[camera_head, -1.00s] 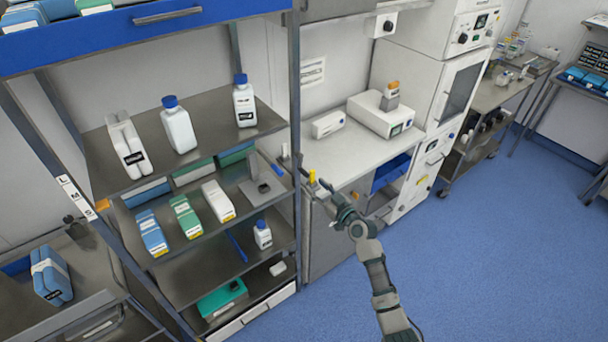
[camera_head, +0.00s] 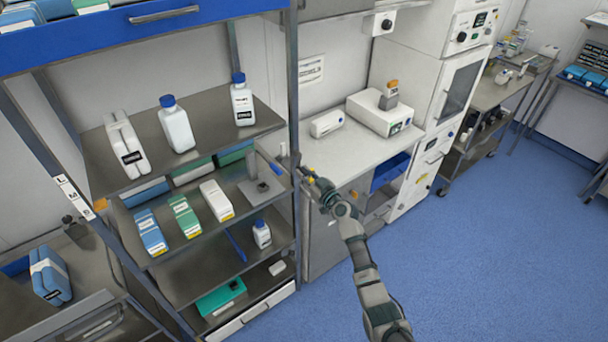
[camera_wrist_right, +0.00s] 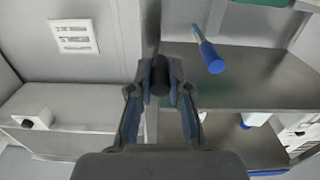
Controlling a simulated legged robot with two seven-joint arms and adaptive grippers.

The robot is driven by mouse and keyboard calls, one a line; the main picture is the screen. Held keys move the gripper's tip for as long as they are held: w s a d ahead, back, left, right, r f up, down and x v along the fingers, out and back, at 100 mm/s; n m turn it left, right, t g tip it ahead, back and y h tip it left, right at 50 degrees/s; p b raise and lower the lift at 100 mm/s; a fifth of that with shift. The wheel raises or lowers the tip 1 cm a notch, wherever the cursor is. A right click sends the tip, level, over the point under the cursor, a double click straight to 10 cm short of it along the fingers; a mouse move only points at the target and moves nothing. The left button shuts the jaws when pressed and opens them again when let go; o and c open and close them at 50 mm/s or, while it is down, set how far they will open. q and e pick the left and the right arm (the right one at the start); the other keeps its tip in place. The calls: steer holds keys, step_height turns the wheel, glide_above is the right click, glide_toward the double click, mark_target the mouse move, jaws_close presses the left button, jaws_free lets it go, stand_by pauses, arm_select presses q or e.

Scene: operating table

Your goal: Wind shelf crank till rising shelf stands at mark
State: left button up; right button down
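The shelf rack has a middle rising shelf (camera_head: 139,242) with small boxes on it and an orange tab (camera_head: 101,204) at its front left corner. A white strip with the letters L, M, S (camera_head: 74,197) is on the left post; the tab is beside its lower end, near S. My right gripper (camera_head: 312,180) is at the right front post. In the right wrist view its fingers (camera_wrist_right: 160,88) stand close on both sides of a dark round crank knob (camera_wrist_right: 160,74) and appear shut on it. The rest of the crank is mostly hidden. My left gripper is out of view.
A device with a blue handle (camera_head: 275,168) stands on the rising shelf close to the right post. White bottles (camera_head: 177,130) stand on the shelf above. A bench (camera_head: 342,152) is just right of the rack. The blue floor (camera_head: 480,255) is clear.

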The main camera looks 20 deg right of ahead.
mark_target(297, 167)
steer(key=shift+d+f, duration=0.1)
steer(key=shift+f, duration=0.05)
steer(key=shift+s+a+m, duration=0.1)
steer(key=shift+a+m, duration=0.2)
steer(key=shift+m, duration=0.4)
steer(key=shift+s+a+r+m+p, duration=0.15)
steer(key=shift+a+r+m+p, duration=0.5)
steer(key=shift+m, duration=1.4)
steer(key=shift+s+a+r+m+p, duration=0.15)
steer(key=shift+r+m+p, duration=0.6)
steer(key=shift+m+p, duration=0.95)
steer(key=shift+s+a+r+m+p, duration=0.1)
steer(key=shift+a+r+m+p, duration=0.45)
steer(key=shift+m, duration=1.9)
steer(key=shift+d+r+m+p, duration=0.15)
steer(key=shift+r+m+p, duration=0.35)
steer(key=shift+m, duration=0.3)
steer(key=c, duration=1.1)
jaws_free()
steer(key=shift+f, duration=0.1)
